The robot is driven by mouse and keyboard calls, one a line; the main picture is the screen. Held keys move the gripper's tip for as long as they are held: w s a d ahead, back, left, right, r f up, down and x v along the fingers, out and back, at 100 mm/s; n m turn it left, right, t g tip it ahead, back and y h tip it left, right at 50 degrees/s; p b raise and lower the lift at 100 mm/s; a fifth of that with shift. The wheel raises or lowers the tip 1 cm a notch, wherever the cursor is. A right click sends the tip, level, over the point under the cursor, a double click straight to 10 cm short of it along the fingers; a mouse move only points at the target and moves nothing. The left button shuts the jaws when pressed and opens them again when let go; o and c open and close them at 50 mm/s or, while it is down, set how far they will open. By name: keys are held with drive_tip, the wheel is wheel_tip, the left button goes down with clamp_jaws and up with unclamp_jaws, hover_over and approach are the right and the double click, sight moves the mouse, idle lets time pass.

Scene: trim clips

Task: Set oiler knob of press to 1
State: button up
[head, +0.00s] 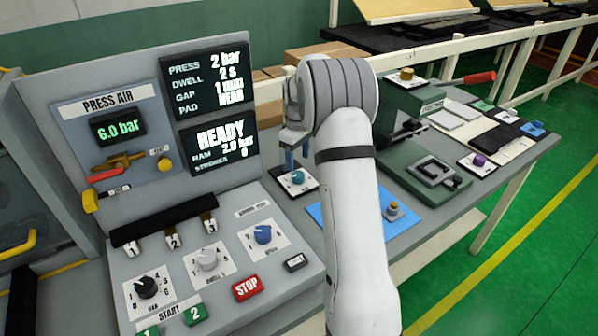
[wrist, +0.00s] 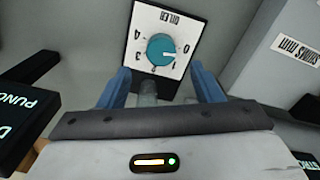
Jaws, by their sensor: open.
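The oiler knob (wrist: 161,48) is a round teal knob on a white dial plate (wrist: 146,22) marked OILER, which appears upside down in the wrist view. A small white mark on the knob points to the lower right, around the 0 and 1 side; its exact setting is hard to tell. In the head view the oiler knob (head: 298,177) sits on a small plate right of the press panel. My gripper (wrist: 162,88) is open, its two blue fingers apart on either side below the knob, not touching it. In the head view my gripper (head: 291,160) is just above the plate, partly hidden by my arm.
The press panel (head: 130,255) at left carries a black knob (head: 146,287), a white knob (head: 207,259), a blue knob (head: 263,234) and a red STOP button (head: 247,288). A blue mat (head: 400,219) and a green machine (head: 415,95) stand to the right.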

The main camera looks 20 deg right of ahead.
sight(298, 174)
wheel_tip(298, 174, down, 6)
drive_tip(key=shift+f+p, duration=0.2)
drive_tip(key=shift+p, duration=0.25)
